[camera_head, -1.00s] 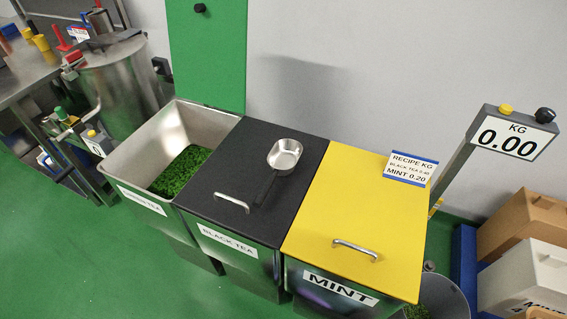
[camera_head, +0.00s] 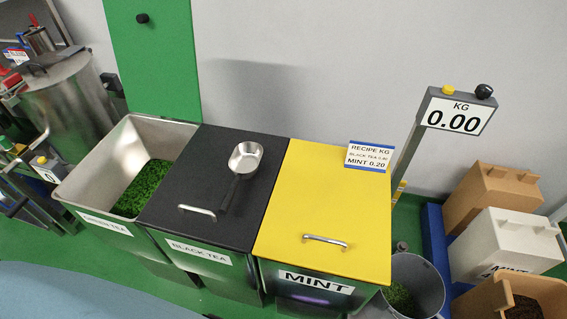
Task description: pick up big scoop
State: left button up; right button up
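The big scoop (camera_head: 245,160) has a silver metal bowl and a dark handle (camera_head: 229,194). It lies on the black lid (camera_head: 190,160) of the black tea bin, with its bowl toward the wall and its handle toward the lid's silver pull (camera_head: 197,212). Nothing touches it from above. Neither my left gripper nor my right gripper is in view.
Left of the black lid is an open bin (camera_head: 95,165) of green tea leaves. Right of it is a closed yellow mint lid (camera_head: 325,205). A scale display (camera_head: 455,113) reads 0.00 on a post. A metal bucket (camera_head: 425,275) and several boxes stand at the right.

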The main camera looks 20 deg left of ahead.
aim_at(245, 161)
jog(key=z, duration=0.05)
jog(key=k, duration=0.7)
jog(key=u, duration=0.9)
jog(key=i, duration=0.45)
